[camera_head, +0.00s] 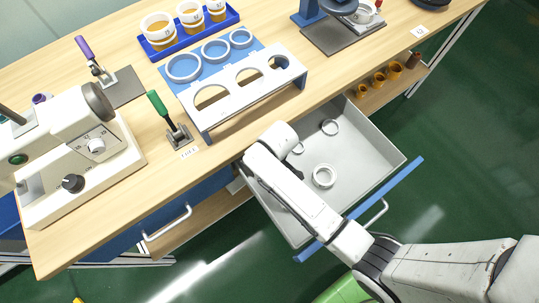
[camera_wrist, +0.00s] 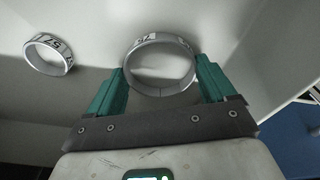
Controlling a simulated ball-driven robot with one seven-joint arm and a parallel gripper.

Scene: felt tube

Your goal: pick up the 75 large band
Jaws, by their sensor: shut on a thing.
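A pale grey band (camera_wrist: 162,87) with dark printed digits, which seem to read 75, sits between the teal fingers of my gripper (camera_wrist: 161,74) in the wrist view. Both fingers touch its outer sides, one on each side, and the jaws are shut on it. I cannot tell whether it is clear of the drawer floor. A second band (camera_wrist: 48,55) with dark digits lies apart to the left. In the head view my wrist reaches down into the open drawer (camera_head: 375,140) at its back left, and my fingers are hidden there.
The white-and-blue rack (camera_head: 204,127) and the green-handled clamp (camera_head: 158,104) stand on the bench above.

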